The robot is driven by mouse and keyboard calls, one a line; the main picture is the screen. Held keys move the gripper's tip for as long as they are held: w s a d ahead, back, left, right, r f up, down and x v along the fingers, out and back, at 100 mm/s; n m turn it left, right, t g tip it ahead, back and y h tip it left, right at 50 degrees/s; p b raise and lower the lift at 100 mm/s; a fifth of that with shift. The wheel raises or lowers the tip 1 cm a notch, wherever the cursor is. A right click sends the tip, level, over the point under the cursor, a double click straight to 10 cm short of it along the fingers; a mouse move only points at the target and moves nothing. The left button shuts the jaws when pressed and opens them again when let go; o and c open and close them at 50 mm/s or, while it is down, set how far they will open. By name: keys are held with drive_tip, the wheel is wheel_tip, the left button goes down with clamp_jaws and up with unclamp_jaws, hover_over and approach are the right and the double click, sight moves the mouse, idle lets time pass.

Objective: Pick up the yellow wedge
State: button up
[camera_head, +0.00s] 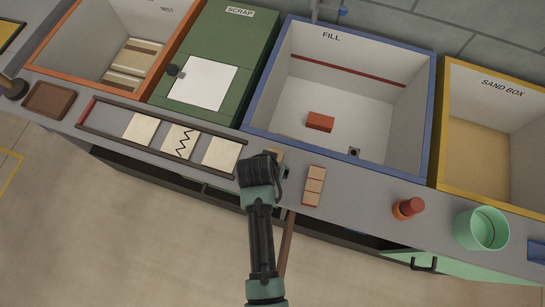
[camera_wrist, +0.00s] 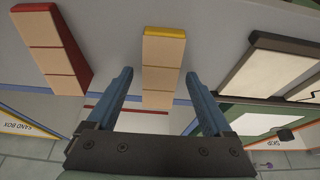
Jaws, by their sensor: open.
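The yellow wedge (camera_wrist: 164,33) shows in the wrist view as a narrow piece with a yellow far end and tan panels on its upper face. Its near part appears between the two blue fingers of my gripper (camera_wrist: 160,74), with a visible gap on each side. The fingers are apart and hold nothing. I cannot tell how far above the wedge they are. In the head view my gripper (camera_head: 262,168) hides most of the wedge; only a small tan part (camera_head: 277,154) shows beside it.
A similar red piece (camera_head: 314,186) with tan panels lies close by on the grey counter; it also shows in the wrist view (camera_wrist: 52,48). A framed rack of pale tiles (camera_head: 221,154) is on the other side. The blue-rimmed FILL bin (camera_head: 340,45) holds a red brick (camera_head: 320,121).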

drive_tip(key=shift+f, duration=0.25)
idle(0.4)
clamp_jaws()
idle(0.4)
